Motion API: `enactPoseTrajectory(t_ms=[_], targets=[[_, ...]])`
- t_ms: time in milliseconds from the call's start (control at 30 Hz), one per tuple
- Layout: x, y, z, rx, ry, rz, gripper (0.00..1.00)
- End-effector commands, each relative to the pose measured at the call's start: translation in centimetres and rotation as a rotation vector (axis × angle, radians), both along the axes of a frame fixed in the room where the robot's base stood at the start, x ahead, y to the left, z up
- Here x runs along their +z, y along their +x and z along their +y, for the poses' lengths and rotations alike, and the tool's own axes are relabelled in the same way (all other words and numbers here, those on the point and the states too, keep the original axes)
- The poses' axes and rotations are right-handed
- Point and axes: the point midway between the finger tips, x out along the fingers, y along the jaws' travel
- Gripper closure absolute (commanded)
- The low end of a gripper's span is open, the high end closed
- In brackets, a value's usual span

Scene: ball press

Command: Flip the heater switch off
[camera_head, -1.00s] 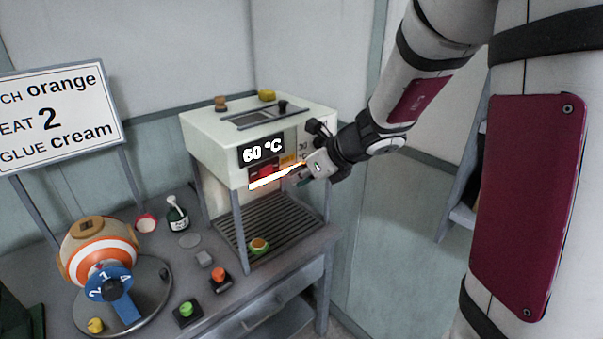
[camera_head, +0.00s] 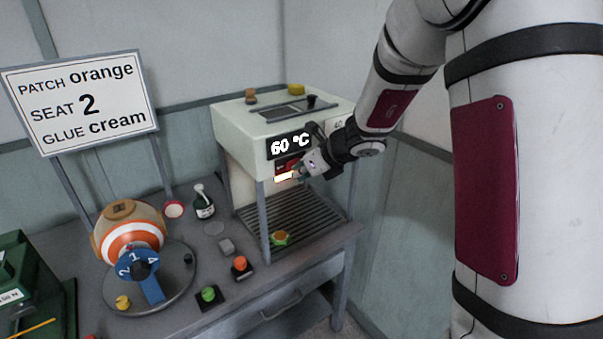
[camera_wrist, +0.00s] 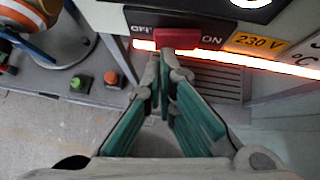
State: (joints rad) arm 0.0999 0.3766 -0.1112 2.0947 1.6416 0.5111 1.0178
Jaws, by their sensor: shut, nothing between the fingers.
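The heater switch is a red lever on a dark plate between the OFF and ON labels; the red switch (camera_wrist: 178,38) shows near the top of the wrist view. In the head view the switch (camera_head: 291,165) is partly hidden by my gripper (camera_head: 298,173). It sits on the front of a cream press machine (camera_head: 240,135) below a 60 °C display (camera_head: 290,145). My gripper (camera_wrist: 165,62) is shut and empty, its fingertips right at the switch's lower edge; I cannot tell whether they touch. An orange-white glowing strip (camera_wrist: 260,62) runs below the switch plate.
A 230 V label (camera_wrist: 258,43) is right of the switch. A slatted tray (camera_head: 305,218) lies under the machine. A sign (camera_head: 82,102) stands at left.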

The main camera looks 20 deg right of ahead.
Motion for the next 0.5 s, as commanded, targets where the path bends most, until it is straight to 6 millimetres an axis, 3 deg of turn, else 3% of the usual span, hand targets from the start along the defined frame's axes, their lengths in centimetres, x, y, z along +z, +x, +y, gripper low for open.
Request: enactPoseTrajectory(t_ms=[167, 500], targets=[[-0.08, 0.91, 1.03, 0.002, 0.000, -0.002, 1.00], [0.04, 0.70, 0.70, 0.001, 0.000, -0.001, 1.00]])
